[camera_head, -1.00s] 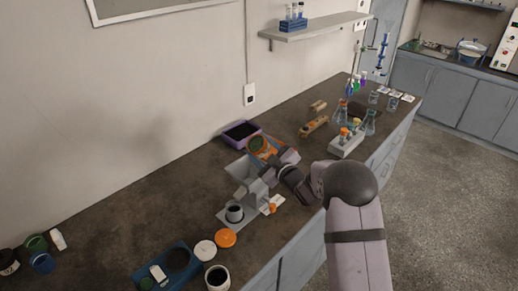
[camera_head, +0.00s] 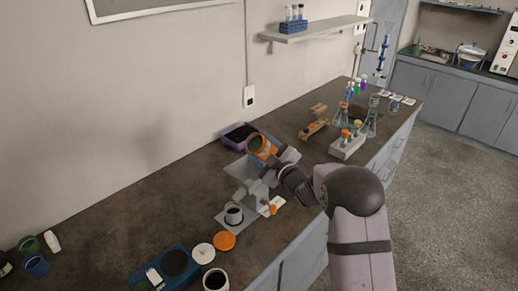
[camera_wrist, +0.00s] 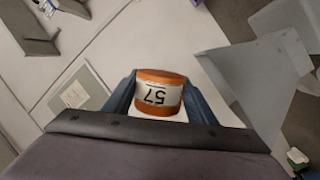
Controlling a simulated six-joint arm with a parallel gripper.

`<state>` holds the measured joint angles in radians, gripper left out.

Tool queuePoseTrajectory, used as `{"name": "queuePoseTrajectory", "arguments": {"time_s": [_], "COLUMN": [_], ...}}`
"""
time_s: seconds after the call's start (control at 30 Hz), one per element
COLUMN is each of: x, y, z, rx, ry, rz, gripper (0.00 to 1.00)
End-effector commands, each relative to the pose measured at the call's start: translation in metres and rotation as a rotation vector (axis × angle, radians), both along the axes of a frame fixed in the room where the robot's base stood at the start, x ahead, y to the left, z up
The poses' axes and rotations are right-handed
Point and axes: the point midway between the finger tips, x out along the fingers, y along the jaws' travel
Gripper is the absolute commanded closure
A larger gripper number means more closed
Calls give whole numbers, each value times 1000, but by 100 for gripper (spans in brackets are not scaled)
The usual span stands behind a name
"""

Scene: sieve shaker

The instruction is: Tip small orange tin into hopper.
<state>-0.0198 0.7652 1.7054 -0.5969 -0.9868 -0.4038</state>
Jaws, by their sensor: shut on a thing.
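My gripper (camera_head: 272,153) is shut on the small orange tin (camera_head: 260,145), which has a white band. In the wrist view the tin (camera_wrist: 160,92) sits between the two fingers (camera_wrist: 158,100), its label reading "57" upside down. In the head view the tin is tilted with its open, greenish mouth partly facing the camera. The grey hopper (camera_head: 241,168) is just below and left of the tin, partly hidden by the arm. In the wrist view the hopper (camera_wrist: 243,85) stands to the right of the tin, apart from it in the picture.
A dark cup (camera_head: 233,214) stands on the shaker's base plate. A purple tray (camera_head: 229,139) with dark contents is behind.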

Motion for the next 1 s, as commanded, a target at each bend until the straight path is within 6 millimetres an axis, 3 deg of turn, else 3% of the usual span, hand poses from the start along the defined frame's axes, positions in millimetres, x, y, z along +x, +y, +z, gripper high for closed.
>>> {"name": "queuePoseTrajectory", "arguments": {"time_s": [1.0], "x": [0], "y": [0], "z": [4], "rx": [-104], "ry": [-107], "rz": [-1], "gripper": [73]}}
